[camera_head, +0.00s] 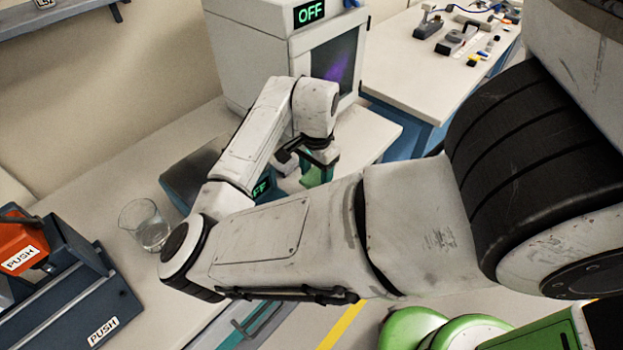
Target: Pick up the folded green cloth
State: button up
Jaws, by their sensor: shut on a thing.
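The green cloth (318,173) is between the fingers of my gripper (311,157), at the far end of my arm near the picture's centre. My gripper points down and is shut on the cloth. The cloth shows as a small green piece below and beside the dark fingers. My own forearm hides what lies just under it, so I cannot tell if the cloth touches the white bench (385,130).
A white cabinet (262,62) with an OFF display and dark window stands behind my gripper. A dark device (190,172) and a glass beaker (146,226) are left of it. An orange PUSH unit (22,247) is far left. Small tools (462,38) lie on another table.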

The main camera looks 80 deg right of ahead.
jog(key=s+a+r, duration=0.6)
jog(key=s+r, duration=0.2)
jog(key=s, duration=0.2)
jog(key=shift+s+a+r, duration=0.2)
jog(key=shift+s+a, duration=0.1)
jog(key=shift+s, duration=0.1)
